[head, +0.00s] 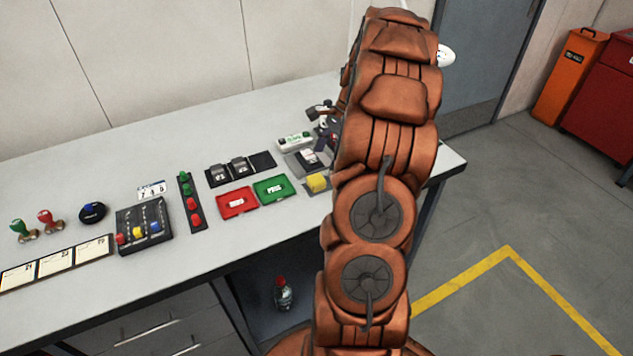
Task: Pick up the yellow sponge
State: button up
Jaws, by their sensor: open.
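The yellow sponge (317,182) is a small block on a dark flat pad on the grey workbench (120,160), just left of my brown arm. My arm stands in front of the bench's right part and covers what lies behind it. Part of my gripper (322,117) seems to show at the arm's left edge, above and behind the sponge in the picture. It is apart from the sponge, and the rest of it is hidden by the arm. It is open, and I see nothing held in it.
Left of the sponge lie a green tray (289,193) and a red tray (222,211). Behind it are a grey device (303,160) and a white-green block (294,141). A button panel (143,226) and stamps (47,220) stand further left.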

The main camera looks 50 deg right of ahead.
aim_at(317, 179)
jog(key=shift+w+p+x, duration=0.1)
jog(key=shift+p+x, duration=0.75)
jog(key=shift+x, duration=1.1)
jog(key=shift+w+p+x, duration=0.15)
jog(key=shift+p+x, duration=0.7)
jog(key=shift+x, duration=1.1)
jog(key=shift+d, duration=0.2)
jog(key=shift+c, duration=0.4)
jog(key=c, duration=0.8)
